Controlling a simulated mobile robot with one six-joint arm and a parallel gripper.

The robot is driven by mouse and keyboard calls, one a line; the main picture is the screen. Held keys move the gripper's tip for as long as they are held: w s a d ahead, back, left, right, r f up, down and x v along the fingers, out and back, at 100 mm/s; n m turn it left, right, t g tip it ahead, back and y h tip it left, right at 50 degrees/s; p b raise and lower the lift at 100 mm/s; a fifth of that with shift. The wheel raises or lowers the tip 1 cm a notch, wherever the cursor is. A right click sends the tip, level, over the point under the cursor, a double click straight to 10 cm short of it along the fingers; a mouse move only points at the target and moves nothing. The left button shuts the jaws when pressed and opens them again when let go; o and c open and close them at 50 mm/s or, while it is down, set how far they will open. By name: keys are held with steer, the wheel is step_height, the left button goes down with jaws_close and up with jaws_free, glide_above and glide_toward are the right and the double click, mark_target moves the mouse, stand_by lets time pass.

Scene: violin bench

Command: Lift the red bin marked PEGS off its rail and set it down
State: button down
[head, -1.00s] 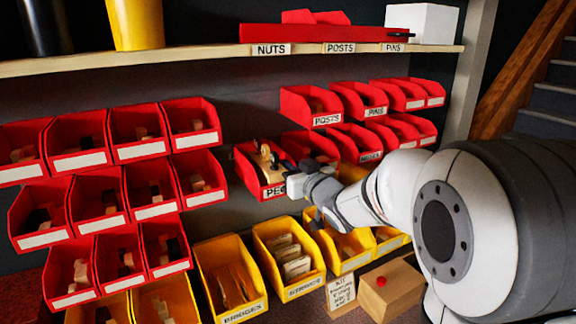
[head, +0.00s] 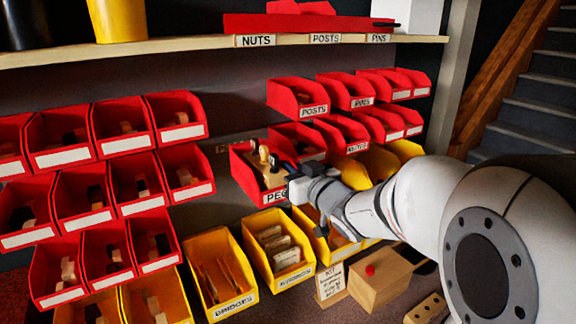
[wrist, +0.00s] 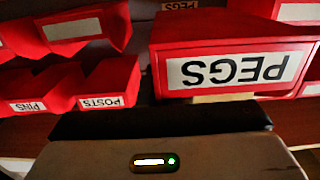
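The red PEGS bin (head: 248,180) is in the middle of the head view, with pale wooden pieces inside. My gripper (head: 289,170) is at its front right side, seemingly shut on the bin's wall; the fingertips are mostly hidden. The bin hangs out in front of the rack, clear of the rail (head: 236,149), part of which shows behind it. In the wrist view the bin (wrist: 230,38) appears upside down at upper right, its PEGS label facing me.
Red bins (head: 300,97) hang behind and right, and more red bins (head: 62,146) on the left. Yellow bins (head: 215,312) stand below. A wooden box with a red knob (head: 381,280) and a small sign (head: 331,283) stand at lower right. A shelf (head: 150,49) runs above.

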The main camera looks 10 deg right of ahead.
steer(key=p+v, duration=0.1)
steer(key=v, duration=0.6)
steer(key=shift+s, duration=0.25)
stand_by(0.5)
steer(key=shift+r, duration=0.1)
